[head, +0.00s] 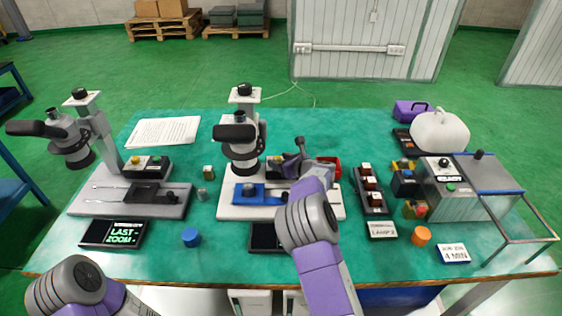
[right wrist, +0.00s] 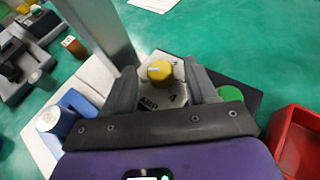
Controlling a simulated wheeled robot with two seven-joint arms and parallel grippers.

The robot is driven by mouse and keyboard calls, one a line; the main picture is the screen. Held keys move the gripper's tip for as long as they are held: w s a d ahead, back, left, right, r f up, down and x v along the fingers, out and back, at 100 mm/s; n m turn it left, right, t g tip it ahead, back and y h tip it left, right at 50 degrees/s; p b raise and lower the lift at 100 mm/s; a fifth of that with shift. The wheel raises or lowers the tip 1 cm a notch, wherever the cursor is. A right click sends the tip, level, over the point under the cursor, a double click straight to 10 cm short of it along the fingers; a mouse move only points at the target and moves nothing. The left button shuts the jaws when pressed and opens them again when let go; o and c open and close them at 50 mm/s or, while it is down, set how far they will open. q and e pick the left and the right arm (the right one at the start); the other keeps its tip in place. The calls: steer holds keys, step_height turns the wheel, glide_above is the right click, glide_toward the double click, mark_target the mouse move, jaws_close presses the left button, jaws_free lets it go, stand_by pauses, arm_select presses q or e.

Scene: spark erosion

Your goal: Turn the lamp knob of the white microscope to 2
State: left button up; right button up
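The white microscope (head: 243,140) stands mid-table on a pale base (head: 232,208) with a blue stage plate (head: 248,196). Its yellow lamp knob (right wrist: 159,70) shows in the right wrist view, on a light dial face with the lettering LAMP and a 4. The knob's exact pointer setting is too small to tell. My left gripper is outside the views.
A green button (right wrist: 230,93) is just right of the right finger. A red bin (head: 328,166) stands close to the right. The microscope's pillar (right wrist: 98,30) rises to the left. A grey microscope (head: 100,130) stands at far left; several boxes and devices crowd the right.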

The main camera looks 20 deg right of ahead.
steer(key=c, duration=1)
steer(key=shift+s+a+f+m+t+h+b, duration=0.1)
steer(key=shift+m+t+h+b, duration=0.05)
steer(key=shift+m+h+b, duration=0.3)
steer(key=shift+a+f+m+t+h+b, duration=0.1)
steer(key=shift+m+t+h+b, duration=0.05)
steer(key=shift+m+h+b, duration=0.3)
steer(key=shift+a+m+h+b, duration=0.2)
steer(key=shift+m+h+b, duration=0.4)
steer(key=shift+h, duration=0.3)
steer(key=shift+a+m+h, duration=0.15)
steer(key=shift+m+h, duration=0.65)
steer(key=shift+h, duration=0.1)
steer(key=shift+a+r+m+h, duration=0.1)
steer(key=shift+a+m+h, duration=0.05)
steer(key=shift+m+h, duration=1.45)
steer(key=shift+h, duration=0.4)
